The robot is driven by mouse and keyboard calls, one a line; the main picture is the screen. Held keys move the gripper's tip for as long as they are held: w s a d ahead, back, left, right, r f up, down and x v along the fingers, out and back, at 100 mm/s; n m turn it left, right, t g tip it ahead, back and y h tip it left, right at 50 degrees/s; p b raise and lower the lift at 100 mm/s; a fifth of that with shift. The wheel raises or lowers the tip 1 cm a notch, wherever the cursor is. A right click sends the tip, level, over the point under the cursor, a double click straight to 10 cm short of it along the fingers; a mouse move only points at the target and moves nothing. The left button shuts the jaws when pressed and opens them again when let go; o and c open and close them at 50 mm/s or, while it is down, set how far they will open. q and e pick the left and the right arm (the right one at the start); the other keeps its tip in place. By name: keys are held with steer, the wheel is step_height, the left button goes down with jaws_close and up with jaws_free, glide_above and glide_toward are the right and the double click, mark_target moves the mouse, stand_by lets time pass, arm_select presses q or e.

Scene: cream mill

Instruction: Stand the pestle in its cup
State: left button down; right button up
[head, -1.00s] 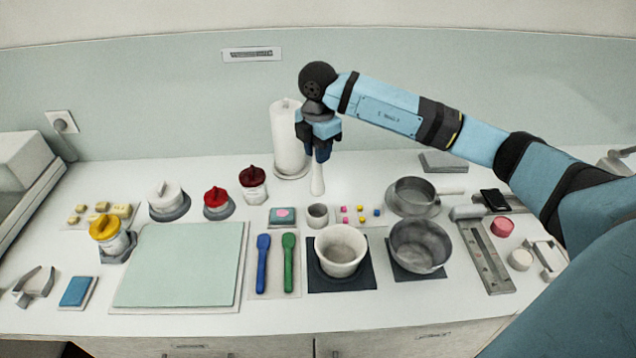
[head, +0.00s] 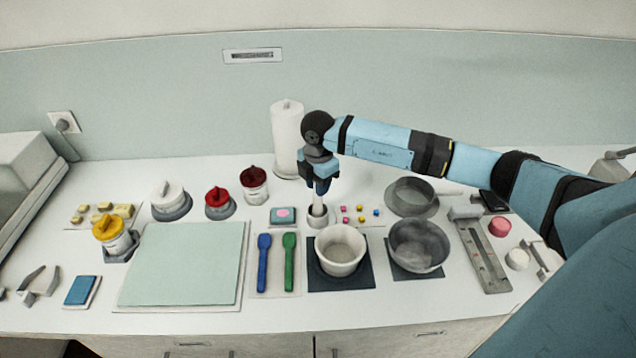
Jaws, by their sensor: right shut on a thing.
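The white pestle (head: 318,209) is upright below my right gripper (head: 321,189), which is shut on its upper part. The pestle's lower end is at the mouth of the small grey cup (head: 317,221) and seems to be inside its rim. The cup stands on the counter behind the white mortar (head: 341,252). The cup's wall hides the pestle's tip, so I cannot tell whether it touches the bottom. My left gripper is not in view.
The mortar bowl sits on a dark mat in front of the cup. Small coloured cubes (head: 361,214) lie to the cup's right, and a blue dish with a pink piece (head: 283,216) to its left. A paper roll (head: 287,140) stands behind.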

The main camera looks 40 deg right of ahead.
steer(key=shift+f, duration=0.2)
steer(key=o, duration=0.9)
steer(key=shift+r, duration=0.2)
steer(key=shift+r, duration=0.2)
step_height(320, 180, up, 12)
steer(key=shift+f+b, duration=0.15)
steer(key=shift+b, duration=1)
